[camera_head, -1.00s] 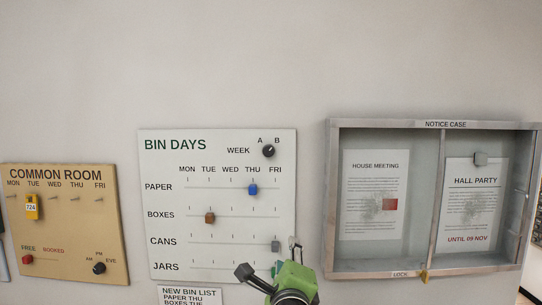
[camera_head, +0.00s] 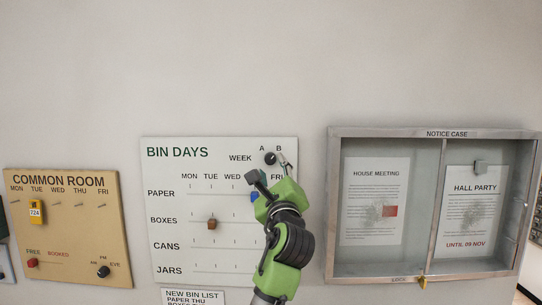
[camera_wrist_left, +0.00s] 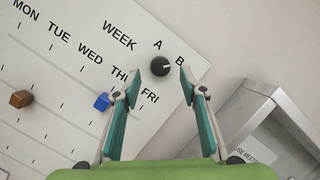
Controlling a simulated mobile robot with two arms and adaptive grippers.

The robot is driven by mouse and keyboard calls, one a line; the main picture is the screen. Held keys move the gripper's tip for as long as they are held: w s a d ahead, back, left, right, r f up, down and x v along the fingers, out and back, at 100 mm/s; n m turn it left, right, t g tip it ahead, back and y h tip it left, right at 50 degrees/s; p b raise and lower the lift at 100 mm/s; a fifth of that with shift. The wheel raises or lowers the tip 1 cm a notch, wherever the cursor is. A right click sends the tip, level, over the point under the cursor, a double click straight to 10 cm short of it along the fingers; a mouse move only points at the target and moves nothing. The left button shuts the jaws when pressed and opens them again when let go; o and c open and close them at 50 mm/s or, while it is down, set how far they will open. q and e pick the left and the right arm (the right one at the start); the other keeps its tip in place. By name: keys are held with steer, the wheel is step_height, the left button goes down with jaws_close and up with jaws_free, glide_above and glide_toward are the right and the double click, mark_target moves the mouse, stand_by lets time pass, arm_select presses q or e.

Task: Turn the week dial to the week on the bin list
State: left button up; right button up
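The black week dial (camera_head: 270,158) sits at the top right of the white Bin Days board (camera_head: 165,210), under the letters A and B. In the left wrist view the dial (camera_wrist_left: 160,67) lies between my fingertips, and its pale mark points toward B. My left gripper (camera_head: 271,168) is open just below the dial; the wrist view shows its two teal fingers (camera_wrist_left: 153,80) apart with nothing held. The new bin list (camera_head: 193,297) is cut off at the bottom edge, so its week is not visible. My right gripper is not in view.
A blue slider (camera_wrist_left: 102,101) is close to my left finger. A brown slider (camera_head: 211,224) sits on the boxes row. The Common Room board (camera_head: 75,230) is at left. A metal-framed notice case (camera_head: 333,200) stands close to the right of my arm.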

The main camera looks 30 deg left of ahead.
mark_target(271, 161)
arm_select(q)
steer(key=x, duration=0.2)
steer(key=shift+w+a+r+p, duration=0.15)
steer(key=shift+p, duration=0.25)
steer(key=shift+w+a, duration=0.3)
steer(key=shift+w, duration=0.05)
jaws_close()
